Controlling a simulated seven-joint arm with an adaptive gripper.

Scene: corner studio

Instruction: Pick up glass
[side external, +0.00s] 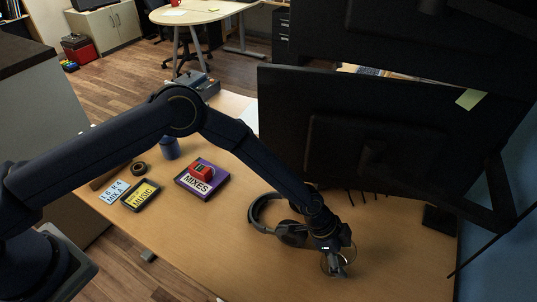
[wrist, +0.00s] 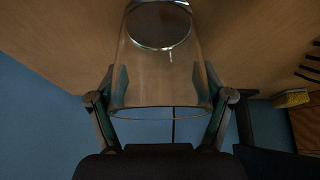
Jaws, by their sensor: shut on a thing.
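A clear glass (wrist: 160,75) fills the top middle of the wrist view, with its rim towards the camera and its round base at the top. My gripper (wrist: 165,95) is shut on the glass, with one finger pressed on each side of its wall. In the side external view my gripper (side external: 336,262) points down over the right front part of the desk, and the glass (side external: 326,264) shows only faintly around the fingers. I cannot tell whether its base touches the desk.
Headphones (side external: 262,214) lie just left of my gripper on the desk (side external: 215,245). Large black monitors (side external: 370,130) stand close behind. A purple box (side external: 202,181), a yellow case (side external: 141,195) and a blue cup (side external: 169,148) are further left. The front desk is clear.

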